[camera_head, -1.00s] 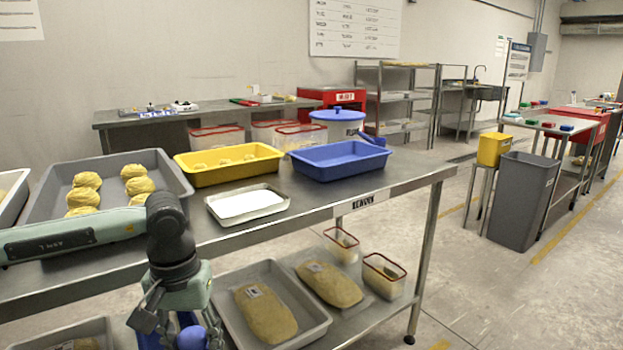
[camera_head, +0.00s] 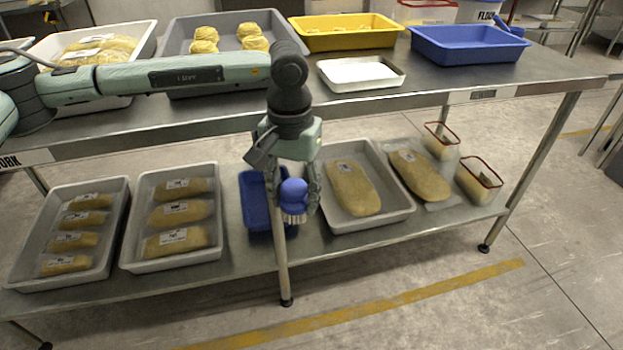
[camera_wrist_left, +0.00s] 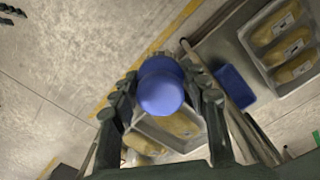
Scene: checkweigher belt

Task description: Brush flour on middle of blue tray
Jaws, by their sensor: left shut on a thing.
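My left gripper (camera_head: 294,200) hangs in front of the table's front edge, pointing down at lower-shelf height. It is shut on a brush (camera_head: 293,191) with a round blue handle and pale bristles facing down. The blue handle (camera_wrist_left: 162,85) sits between the fingers in the left wrist view. A blue tray (camera_head: 470,48) stands on the table top at the right, well away from the gripper. A small white tray of white flour (camera_head: 361,74) lies left of it. Another blue tray (camera_head: 256,203) is on the lower shelf, partly hidden behind the gripper. My right gripper is not in view.
A yellow tray (camera_head: 345,42) and a grey tray of dough (camera_head: 185,45) stand at the table's back. The lower shelf (camera_head: 330,240) holds grey trays of loaves and red-rimmed tubs. The floor in front is clear.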

